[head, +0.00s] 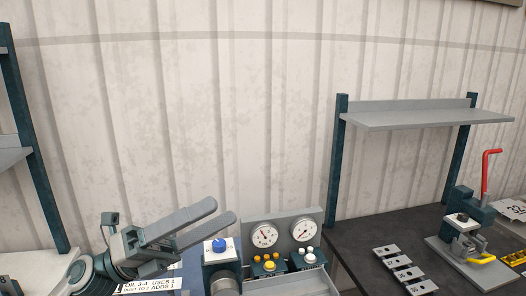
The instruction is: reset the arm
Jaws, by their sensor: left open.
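My left gripper (219,221) is at the lower left of the head view, its arm coming in from the left. Its two long grey fingers point up and to the right and stand apart, with nothing seen between them. The fingertips are just left of a grey gauge panel (284,216) and above a blue-topped knob (219,245). My right gripper is not in view. A toggle-like press with a red handle (488,166) and a yellow lever (482,260) stands on the right bench.
The dark right bench (361,240) holds several small metal blocks (404,273). A grey shelf (425,118) on dark posts stands above it. The panel carries two dials and several coloured buttons. A printed label (150,286) lies below my left gripper. The pale wall behind is bare.

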